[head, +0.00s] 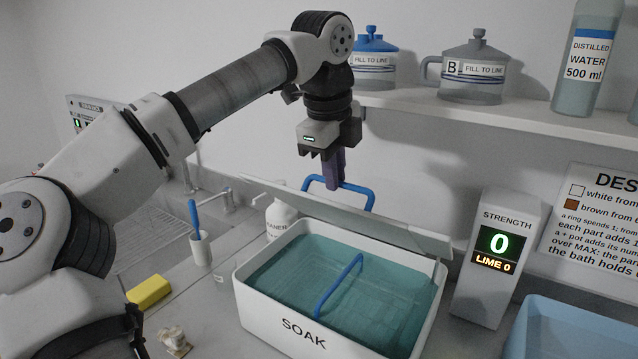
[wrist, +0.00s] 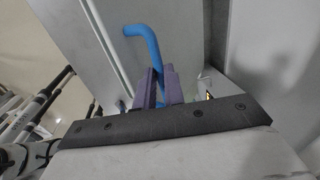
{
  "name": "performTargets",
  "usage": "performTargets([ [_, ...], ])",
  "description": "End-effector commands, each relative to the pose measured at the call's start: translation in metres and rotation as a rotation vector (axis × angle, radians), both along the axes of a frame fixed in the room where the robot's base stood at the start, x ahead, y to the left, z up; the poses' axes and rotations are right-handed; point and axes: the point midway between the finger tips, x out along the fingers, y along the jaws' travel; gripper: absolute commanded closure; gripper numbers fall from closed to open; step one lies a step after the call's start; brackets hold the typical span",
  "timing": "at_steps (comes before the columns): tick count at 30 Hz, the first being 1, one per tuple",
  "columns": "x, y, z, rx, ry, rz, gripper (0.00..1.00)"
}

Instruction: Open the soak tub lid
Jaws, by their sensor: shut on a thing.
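The white soak tub (head: 290,326), marked SOAK, stands on the counter with teal liquid inside. Its pale lid (head: 400,232) is raised and stands steeply tilted along the tub's back edge, so the liquid is uncovered. A blue bar handle (head: 368,195) is on the lid. My gripper (head: 335,186) is above the back of the tub, with its purple fingers shut on the handle's left part. In the wrist view the fingers (wrist: 160,90) close around the blue handle (wrist: 143,42), with the lid's flat face (wrist: 175,30) behind.
A brush cup (head: 201,250) and yellow sponge (head: 148,292) are left. A strength display (head: 497,260) and blue bin (head: 575,335) are right. A shelf (head: 500,116) hangs above.

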Motion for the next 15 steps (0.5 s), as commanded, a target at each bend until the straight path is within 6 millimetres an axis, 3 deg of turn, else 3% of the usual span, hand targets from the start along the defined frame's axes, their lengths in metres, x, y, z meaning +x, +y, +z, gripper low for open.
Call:
performTargets([
  [6,0.019,-0.015,0.01,-0.003,0.003,-0.004,1.0],
  [15,0.027,-0.021,0.012,-0.005,0.006,-0.006,1.0],
])
